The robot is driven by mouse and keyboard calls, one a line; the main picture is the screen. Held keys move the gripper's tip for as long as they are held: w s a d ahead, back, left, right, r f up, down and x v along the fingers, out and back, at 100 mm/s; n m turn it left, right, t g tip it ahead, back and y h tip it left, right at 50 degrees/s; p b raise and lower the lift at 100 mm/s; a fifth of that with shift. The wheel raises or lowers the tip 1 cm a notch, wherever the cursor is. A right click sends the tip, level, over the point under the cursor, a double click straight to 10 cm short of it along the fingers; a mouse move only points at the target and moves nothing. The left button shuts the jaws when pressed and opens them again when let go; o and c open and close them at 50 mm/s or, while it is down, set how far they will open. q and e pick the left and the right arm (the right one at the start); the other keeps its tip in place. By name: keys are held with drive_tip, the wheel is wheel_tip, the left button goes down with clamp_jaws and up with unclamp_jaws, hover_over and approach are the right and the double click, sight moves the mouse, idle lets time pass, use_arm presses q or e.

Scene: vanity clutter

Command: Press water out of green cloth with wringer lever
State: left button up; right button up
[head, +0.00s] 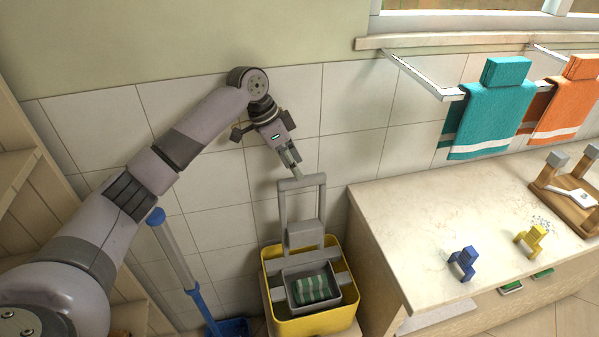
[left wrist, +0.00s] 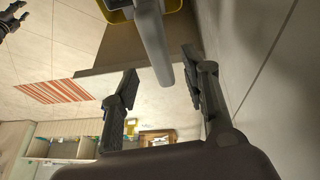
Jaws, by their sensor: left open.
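The green striped cloth (head: 315,288) lies in the grey wringer basket, set in the yellow bucket (head: 312,326). The grey wringer lever (head: 302,183) stands raised behind the cloth, its crossbar on top. My left gripper (head: 292,167) is open and points down at the crossbar from just above. In the left wrist view, the grey lever (left wrist: 154,42) reaches between the open fingers of my left gripper (left wrist: 160,66), without a clear grip on it. A dark gripper, seemingly my right one (left wrist: 12,18), shows at that view's upper left corner; its jaws are unclear.
A counter (head: 430,215) stands right of the bucket, with a blue clip-like object (head: 463,262) and a yellow one (head: 532,238). Teal (head: 490,115) and orange (head: 565,105) towels hang above it. A blue-handled mop (head: 178,250) leans left of the bucket. The tiled wall is close behind.

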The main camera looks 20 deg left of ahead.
use_arm(q)
drive_tip(key=shift+x, duration=1.95)
clamp_jaws()
